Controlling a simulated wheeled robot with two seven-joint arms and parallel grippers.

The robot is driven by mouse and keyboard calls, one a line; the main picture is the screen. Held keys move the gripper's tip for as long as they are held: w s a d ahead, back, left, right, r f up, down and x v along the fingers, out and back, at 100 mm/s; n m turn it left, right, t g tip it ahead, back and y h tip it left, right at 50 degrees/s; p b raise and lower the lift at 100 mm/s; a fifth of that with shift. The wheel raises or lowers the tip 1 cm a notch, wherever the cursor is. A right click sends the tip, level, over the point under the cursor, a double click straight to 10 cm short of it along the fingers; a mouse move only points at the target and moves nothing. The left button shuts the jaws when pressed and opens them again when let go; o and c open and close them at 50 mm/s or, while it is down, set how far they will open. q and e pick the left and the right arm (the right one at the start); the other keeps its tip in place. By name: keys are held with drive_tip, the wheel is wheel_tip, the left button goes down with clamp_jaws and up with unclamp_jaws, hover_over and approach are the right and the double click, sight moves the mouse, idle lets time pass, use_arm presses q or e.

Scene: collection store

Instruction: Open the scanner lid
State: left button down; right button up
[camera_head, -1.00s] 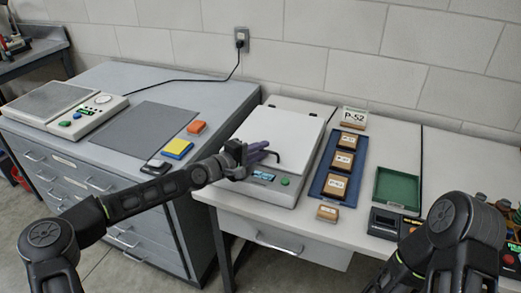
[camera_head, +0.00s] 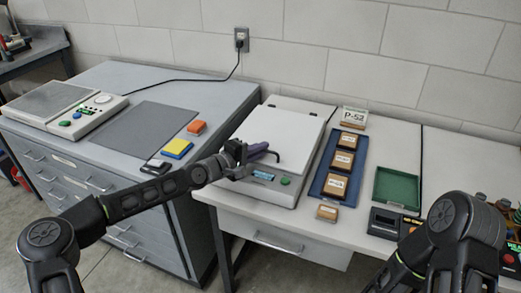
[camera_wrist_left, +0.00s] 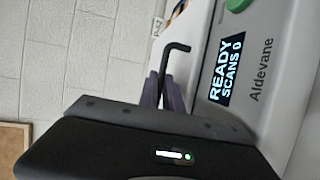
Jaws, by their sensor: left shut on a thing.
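The scanner (camera_head: 266,190) is a pale box on the right-hand table, with a small display and a green button on its front. Its white lid (camera_head: 284,132) looks down flat, hinged at the back. A black hooked handle (camera_wrist_left: 179,47) stands out at the lid's front edge. My left gripper (camera_head: 259,151), with purple fingers, is at the front left of the lid and is shut on the handle. It also shows in the left wrist view (camera_wrist_left: 163,92), where the scanner's display (camera_wrist_left: 226,70) reads "READY SCANS 0". My right gripper is out of view; only part of that arm shows.
A blue tray (camera_head: 321,190) with several labelled boxes lies right of the scanner, with a loose box (camera_head: 327,213) before it. A green tray (camera_head: 398,188) is farther right. Left stands a grey cabinet (camera_head: 215,97) with a dark mat (camera_head: 146,130) and coloured blocks.

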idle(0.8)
use_arm(q)
drive_tip(key=w+r+g+p, duration=0.1)
drive_tip(key=w+r+p, duration=0.1)
drive_tip(key=r+p, duration=0.3)
drive_tip(key=w+d+r+g+y+p, duration=0.1)
drive_tip(key=w+r+p, duration=0.2)
drive_tip(key=r+p, duration=0.2)
drive_tip(key=w+d+r+n+g+y+p, duration=0.1)
drive_tip(key=w+r+p, duration=0.1)
drive_tip(key=r+p, duration=0.3)
wheel_tip(320, 180, up, 3)
drive_tip(key=shift+w+d+f+p, duration=0.15)
drive_tip(key=shift+w+d+p, duration=0.15)
drive_tip(key=shift+p, duration=0.1)
drive_tip(key=shift+a, duration=0.1)
drive_tip(key=c, duration=1.8)
unclamp_jaws()
drive_tip(key=shift+f, duration=0.1)
